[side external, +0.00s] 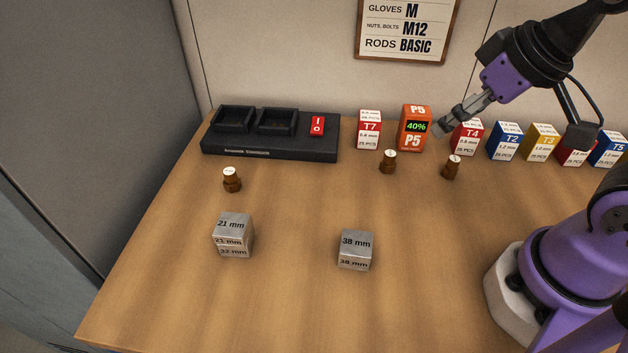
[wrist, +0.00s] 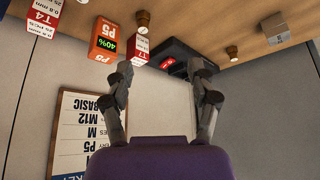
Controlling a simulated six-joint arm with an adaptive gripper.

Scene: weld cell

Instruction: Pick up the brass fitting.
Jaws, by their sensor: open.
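Three small brown, brass-like fittings with white labelled tops stand upright and apart on the bench. In the side view, one fitting (side external: 231,180) is at the left, one (side external: 388,162) is in front of the orange P5 box, and one (side external: 452,167) is in front of the T4 box. The wrist view shows two of them, one near the top (wrist: 143,21) and one to the right (wrist: 232,53). Their label text is too small to read. My gripper (side external: 443,128) is open and empty, above the bench near the P5 and T4 boxes. Its spread fingers show in the wrist view (wrist: 161,72).
A black two-pocket tray (side external: 220,148) with a red switch (side external: 317,126) stands at the back left. Boxes T7 (side external: 369,130), P5 (side external: 414,128), T4 (side external: 467,137) and others line the back. Metal blocks (side external: 233,235) (side external: 356,250) stand in front. The front middle is clear.

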